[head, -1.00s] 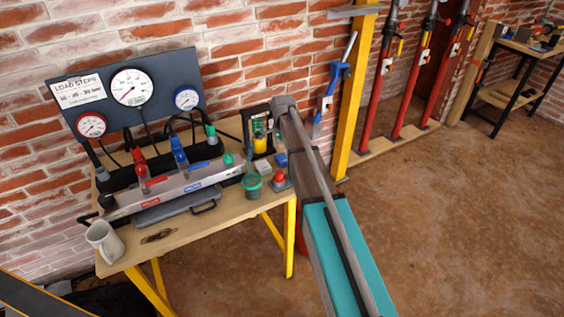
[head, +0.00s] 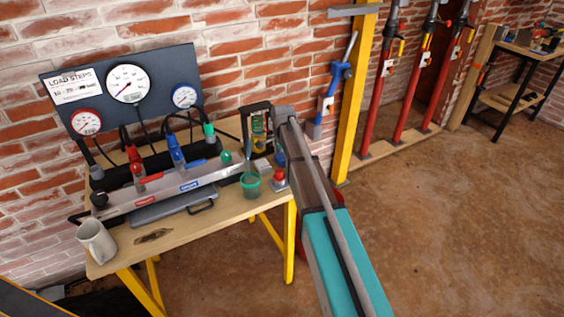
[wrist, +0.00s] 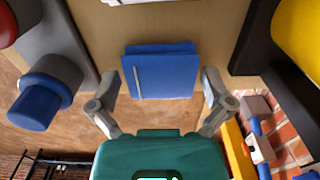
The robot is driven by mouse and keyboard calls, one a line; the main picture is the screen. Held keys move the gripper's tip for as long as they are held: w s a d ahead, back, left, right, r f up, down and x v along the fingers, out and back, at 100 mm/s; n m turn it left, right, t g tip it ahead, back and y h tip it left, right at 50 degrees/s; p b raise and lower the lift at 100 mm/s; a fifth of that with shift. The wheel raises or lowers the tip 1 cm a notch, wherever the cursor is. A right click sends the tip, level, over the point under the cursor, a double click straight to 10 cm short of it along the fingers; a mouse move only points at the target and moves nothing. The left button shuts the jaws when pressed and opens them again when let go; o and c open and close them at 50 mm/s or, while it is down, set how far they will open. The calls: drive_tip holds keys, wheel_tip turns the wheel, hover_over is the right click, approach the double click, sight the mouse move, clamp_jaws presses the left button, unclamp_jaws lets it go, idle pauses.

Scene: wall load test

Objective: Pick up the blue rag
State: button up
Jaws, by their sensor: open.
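The blue rag (wrist: 160,74) lies folded flat on the tan tabletop (wrist: 108,38) in the wrist view, with a thin pale line near its left side. My gripper (wrist: 162,90) is open, one finger on each side of the rag's near part, with gaps between. Whether the fingertips touch the table cannot be told. In the head view my arm hides most of that spot; a small blue patch (head: 280,158) shows beside it at the bench's right end. The gripper's fingers are hidden there.
A black frame with a yellow part (head: 259,140) stands behind. A blue-capped grey piece (wrist: 45,92) is left in the wrist view. A mug (head: 96,242) stands farther left.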

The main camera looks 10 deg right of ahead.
drive_tip(key=shift+c, duration=0.3)
drive_tip(key=c, duration=0.6)
drive_tip(key=shift+r, duration=0.15)
drive_tip(key=shift+r+p, duration=1)
drive_tip(key=shift+p, duration=0.1)
drive_tip(key=shift+s+d+r+p, duration=0.3)
drive_tip(key=shift+s+r+p, duration=1.5)
drive_tip(key=shift+s, duration=0.5)
drive_tip(key=shift+s+d+r+p, duration=0.3)
drive_tip(key=shift+s+r+p, duration=1.5)
drive_tip(key=shift+s, duration=0.55)
drive_tip(key=shift+s+d+r+p, duration=0.3)
drive_tip(key=shift+s+r+p, duration=1.5)
drive_tip(key=shift+s, duration=0.5)
